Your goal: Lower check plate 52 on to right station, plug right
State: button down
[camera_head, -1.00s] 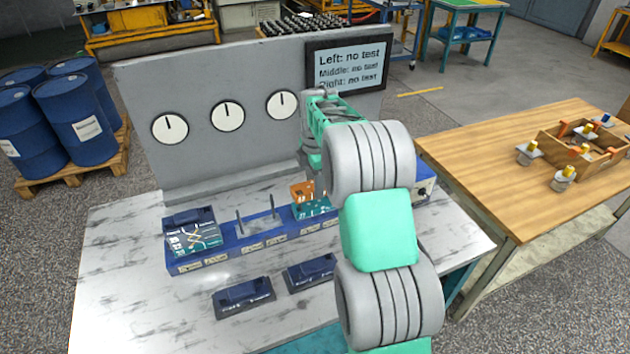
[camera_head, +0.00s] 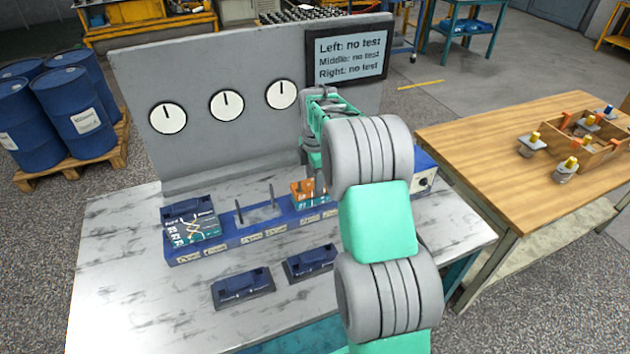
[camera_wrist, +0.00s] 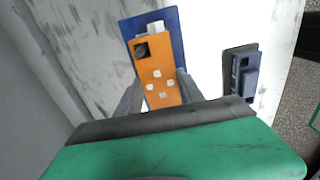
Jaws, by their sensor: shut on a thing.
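Check plate 52, an orange and teal plate (camera_head: 304,187), is at the right station of the blue rail (camera_head: 215,247) in the head view. In the wrist view its orange face (camera_wrist: 162,72) lies between the grey fingers of my gripper (camera_wrist: 158,92), which is shut on it. A blue base (camera_wrist: 176,30) shows beneath it. I cannot tell whether the plate is fully seated. My arm hides the gripper and part of the right station in the head view. Two dark blue plugs, one on the left (camera_head: 241,284) and one on the right (camera_head: 309,260), rest on holders in front of the rail.
A teal plate (camera_head: 190,228) is on the left station. The middle station (camera_head: 258,213) is bare between two upright pins. The grey gauge panel (camera_head: 240,150) stands behind. The screen (camera_head: 347,57) reads "no test" for all three. A wooden table (camera_head: 480,150) stands right.

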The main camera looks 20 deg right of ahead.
jog(key=shift+f, duration=0.45)
jog(key=c, duration=0.6)
grip_release()
jog(key=shift+c, duration=0.2)
notch_tip(320, 180, up, 8)
jog(key=shift+f+b, duration=0.1)
jog(key=shift+b, duration=0.55)
